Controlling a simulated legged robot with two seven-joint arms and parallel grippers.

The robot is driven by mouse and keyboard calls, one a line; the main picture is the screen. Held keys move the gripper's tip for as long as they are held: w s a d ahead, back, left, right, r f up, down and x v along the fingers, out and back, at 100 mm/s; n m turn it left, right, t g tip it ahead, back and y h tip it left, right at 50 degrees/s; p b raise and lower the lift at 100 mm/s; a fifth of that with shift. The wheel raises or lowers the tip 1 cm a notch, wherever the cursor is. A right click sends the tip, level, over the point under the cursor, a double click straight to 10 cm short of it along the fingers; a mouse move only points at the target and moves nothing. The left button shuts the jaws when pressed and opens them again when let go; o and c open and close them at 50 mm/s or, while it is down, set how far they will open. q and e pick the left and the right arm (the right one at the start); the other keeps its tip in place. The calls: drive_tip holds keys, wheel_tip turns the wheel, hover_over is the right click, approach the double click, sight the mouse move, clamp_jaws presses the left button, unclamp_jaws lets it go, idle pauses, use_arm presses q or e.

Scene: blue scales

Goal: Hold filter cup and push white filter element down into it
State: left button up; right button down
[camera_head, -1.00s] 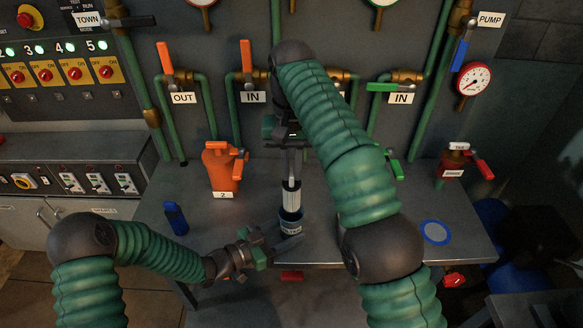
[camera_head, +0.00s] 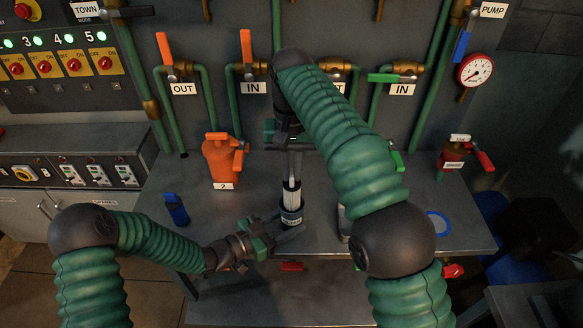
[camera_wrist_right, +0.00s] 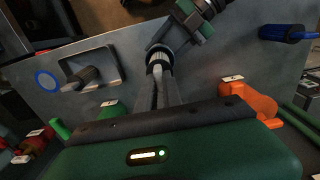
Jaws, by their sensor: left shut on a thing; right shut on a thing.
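The dark filter cup (camera_head: 291,218), with a pale label, stands upright on the bench. The white filter element (camera_head: 291,196) sits upright at its mouth, its upper part showing above the rim. My left gripper (camera_head: 286,232) reaches in low from the left and is shut on the cup. My right gripper (camera_head: 292,180) points down from above, shut on the upper end of the filter element. In the right wrist view the element (camera_wrist_right: 158,60) lies between the fingertips, with the cup just beyond it and the left gripper (camera_wrist_right: 170,36) beside it. The inside of the cup is hidden.
An orange canister marked 2 (camera_head: 222,162) and a small blue object (camera_head: 176,209) stand to the left. A blue ring (camera_head: 438,223) lies at the right of the bench. Pipes and valves line the back wall.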

drive_tip(key=shift+f, duration=1.95)
drive_tip(key=shift+f, duration=1.75)
drive_tip(key=c, duration=1.4)
unclamp_jaws()
drive_tip(key=shift+c, duration=0.2)
wheel_tip(320, 180, up, 7)
drive_tip(key=shift+r, duration=0.2)
